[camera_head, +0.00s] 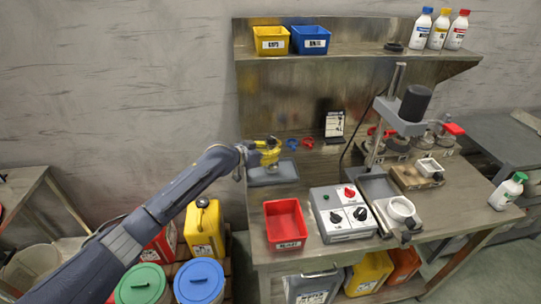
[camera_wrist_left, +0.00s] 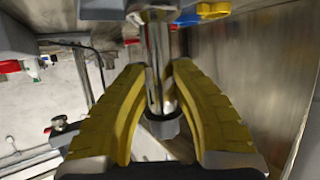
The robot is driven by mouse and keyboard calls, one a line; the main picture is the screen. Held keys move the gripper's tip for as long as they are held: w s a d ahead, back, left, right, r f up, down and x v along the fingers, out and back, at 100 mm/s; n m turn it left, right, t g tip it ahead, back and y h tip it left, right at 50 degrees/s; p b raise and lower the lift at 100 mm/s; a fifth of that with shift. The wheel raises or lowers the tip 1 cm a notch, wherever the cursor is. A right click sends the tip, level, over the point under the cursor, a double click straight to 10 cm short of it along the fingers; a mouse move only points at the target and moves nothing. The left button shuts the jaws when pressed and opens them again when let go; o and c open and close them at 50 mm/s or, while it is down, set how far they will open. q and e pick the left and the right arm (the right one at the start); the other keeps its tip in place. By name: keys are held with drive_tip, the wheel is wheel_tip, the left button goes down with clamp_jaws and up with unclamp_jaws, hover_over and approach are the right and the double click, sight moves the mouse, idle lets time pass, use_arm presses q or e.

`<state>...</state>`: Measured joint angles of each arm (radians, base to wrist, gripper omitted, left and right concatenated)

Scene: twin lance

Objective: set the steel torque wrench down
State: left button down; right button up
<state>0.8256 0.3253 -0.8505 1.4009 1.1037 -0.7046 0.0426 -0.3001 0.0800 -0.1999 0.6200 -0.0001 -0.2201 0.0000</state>
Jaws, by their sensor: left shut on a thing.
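My left gripper (camera_head: 268,153) reaches in from the left, over or close to the grey tray (camera_head: 262,181) at the bench's left back. Its yellow fingers also show in the left wrist view (camera_wrist_left: 160,75), shut on a shiny steel shaft, the torque wrench (camera_wrist_left: 157,60). The shaft runs between the fingertips and ends in a dark collar on the near side. In the head view the wrench is too small or hidden to make out. I cannot tell whether it touches the tray. My right gripper is not in view.
A red bin (camera_head: 284,222) and a grey control box (camera_head: 343,213) stand at the bench front. A press (camera_head: 402,118) stands to the right. Red and blue rings (camera_head: 307,143) lie just right of the gripper. A shelf with a yellow bin (camera_head: 270,40) hangs above.

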use_arm(q)
drive_tip(key=shift+f, duration=0.65)
drive_tip(key=c, duration=1.2)
unclamp_jaws()
drive_tip(key=shift+f, duration=0.2)
drive_tip(key=shift+r, duration=0.2)
drive_tip(key=v, duration=1.2)
